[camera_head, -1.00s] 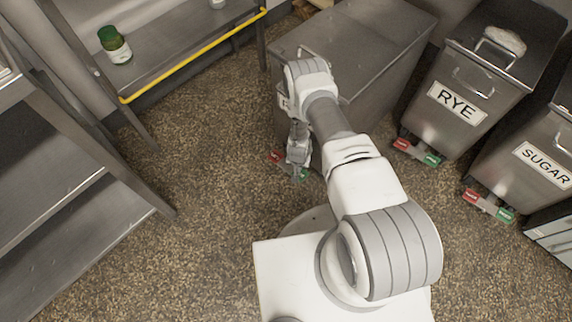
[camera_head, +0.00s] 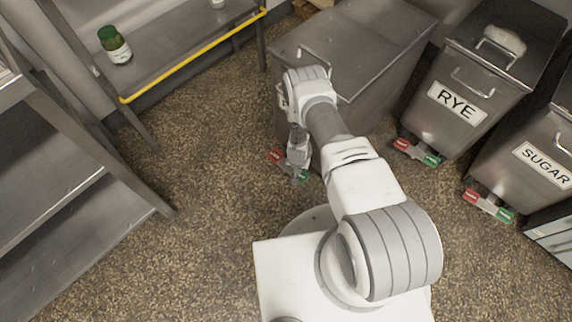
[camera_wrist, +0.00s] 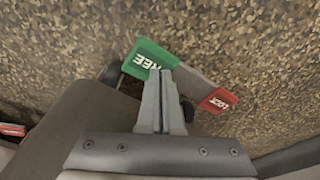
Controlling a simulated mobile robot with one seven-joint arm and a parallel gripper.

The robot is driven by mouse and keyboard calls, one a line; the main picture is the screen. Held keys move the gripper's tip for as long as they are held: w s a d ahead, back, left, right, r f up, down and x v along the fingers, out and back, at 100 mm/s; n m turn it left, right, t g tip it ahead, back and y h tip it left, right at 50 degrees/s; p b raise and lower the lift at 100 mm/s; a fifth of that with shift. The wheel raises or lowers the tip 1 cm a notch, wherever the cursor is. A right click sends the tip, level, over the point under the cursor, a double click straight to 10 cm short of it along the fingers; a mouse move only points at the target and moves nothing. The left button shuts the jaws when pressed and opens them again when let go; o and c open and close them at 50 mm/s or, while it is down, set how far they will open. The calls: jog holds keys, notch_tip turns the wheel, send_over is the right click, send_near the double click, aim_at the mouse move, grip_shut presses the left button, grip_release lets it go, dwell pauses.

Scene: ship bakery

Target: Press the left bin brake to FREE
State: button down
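The left bin (camera_head: 375,50) is a grey lidded metal bin; my arm hides most of its front label. Its brake bar lies low at its front, with a red end (camera_head: 276,154) and a green end (camera_head: 303,177). In the wrist view the green end (camera_wrist: 148,58) reads FREE and the red end (camera_wrist: 217,101) reads LOCK. My gripper (camera_head: 297,163) points down at this bar. In the wrist view its fingers (camera_wrist: 166,74) are together with nothing between them. Their tips overlap the edge of the green end; I cannot tell whether they touch it.
The RYE bin (camera_head: 462,90) and SUGAR bin (camera_head: 535,150) stand to the right, each with a red and green brake bar. A metal shelf with a yellow rail (camera_head: 195,58) holds a green-capped jar (camera_head: 116,47). A steel rack (camera_head: 60,190) stands left. The floor between is clear.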

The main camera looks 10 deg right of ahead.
jog(key=shift+f, duration=0.5)
jog(key=shift+r, duration=0.1)
jog(key=shift+r+p, duration=2.45)
jog(key=shift+r, duration=1)
jog(key=shift+f, duration=0.1)
